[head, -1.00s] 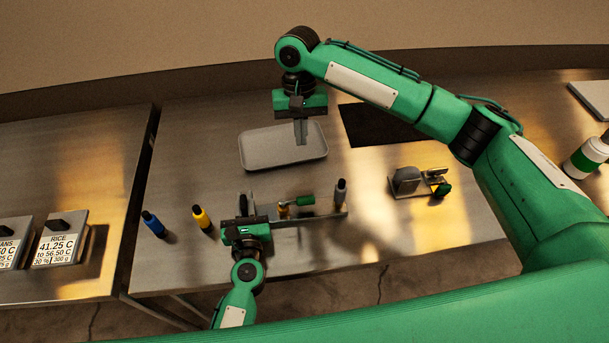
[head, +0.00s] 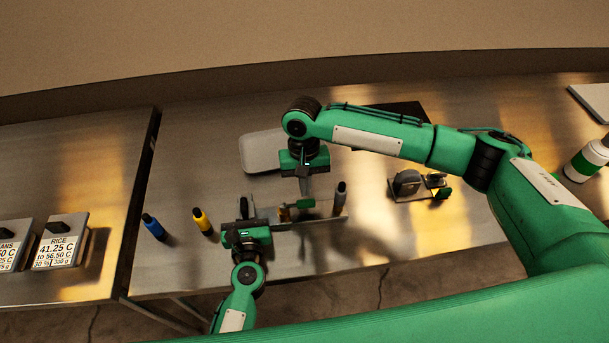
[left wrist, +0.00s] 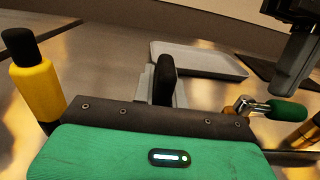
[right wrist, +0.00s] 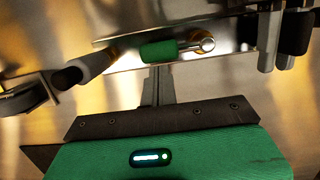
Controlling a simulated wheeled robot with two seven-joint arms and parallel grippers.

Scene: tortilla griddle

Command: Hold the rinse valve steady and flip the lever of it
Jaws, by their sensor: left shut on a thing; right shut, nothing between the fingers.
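The rinse valve (head: 283,213) is a brass fitting with a green-handled lever (head: 303,204), set on a metal plate (head: 322,219). A grey post (head: 341,195) stands at its right end and a black post (head: 243,206) at its left end. My left gripper (head: 245,220) is shut on the black post, which also shows in the left wrist view (left wrist: 165,76). My right gripper (head: 304,192) is shut and empty, its fingertips right beside the green lever. In the right wrist view the lever (right wrist: 160,51) lies just past the fingertips; I cannot tell whether they touch.
A grey tray (head: 258,153) lies behind, partly hidden by my right arm. A yellow bottle (head: 202,221) and a blue bottle (head: 153,226) stand left of the valve. A small metal device (head: 407,183) stands at the right. The table front right of the valve is clear.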

